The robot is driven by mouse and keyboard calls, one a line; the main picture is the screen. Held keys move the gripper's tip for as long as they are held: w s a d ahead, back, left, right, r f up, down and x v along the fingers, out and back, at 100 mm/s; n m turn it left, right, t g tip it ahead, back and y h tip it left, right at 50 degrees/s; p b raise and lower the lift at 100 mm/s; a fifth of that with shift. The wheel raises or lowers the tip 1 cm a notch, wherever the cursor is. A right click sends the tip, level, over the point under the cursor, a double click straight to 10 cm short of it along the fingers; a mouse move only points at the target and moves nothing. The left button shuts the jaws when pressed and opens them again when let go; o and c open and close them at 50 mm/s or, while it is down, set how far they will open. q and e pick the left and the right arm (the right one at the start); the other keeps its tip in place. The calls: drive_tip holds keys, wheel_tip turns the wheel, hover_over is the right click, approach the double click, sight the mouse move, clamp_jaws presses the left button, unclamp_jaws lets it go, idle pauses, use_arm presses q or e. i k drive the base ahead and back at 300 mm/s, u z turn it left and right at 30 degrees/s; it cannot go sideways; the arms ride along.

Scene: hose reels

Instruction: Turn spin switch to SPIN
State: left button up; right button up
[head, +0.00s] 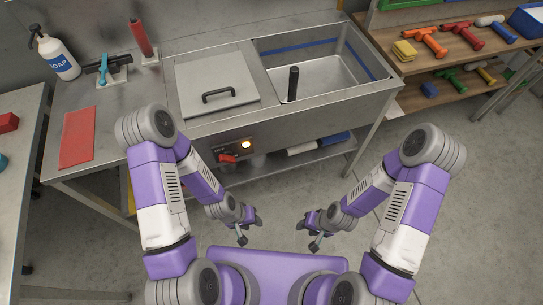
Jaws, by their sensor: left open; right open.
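The spin switch looks to be the red knob (228,158) on the dark control panel (233,150) at the front of the steel sink unit. A lit round lamp (246,145) sits to its right on the same panel. The panel's lettering is too small to read, so the switch's setting cannot be told. My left gripper (243,232) is open and empty, in front of and below the panel, apart from the knob. My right gripper (312,238) is open and empty, further right and also away from the panel.
The steel unit (345,112) has a lidded left part with a handled lid (218,82) and an open basin holding a black upright post (293,84). A soap bottle (54,52) and red mat (77,136) are at left. A shelf (455,62) with colored tools is at right.

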sight(226, 157)
drive_tip(key=z, duration=0.85)
drive_tip(key=k, duration=1)
drive_tip(key=u, duration=1)
drive_tip(key=i, duration=0.5)
drive_tip(key=u, duration=0.05)
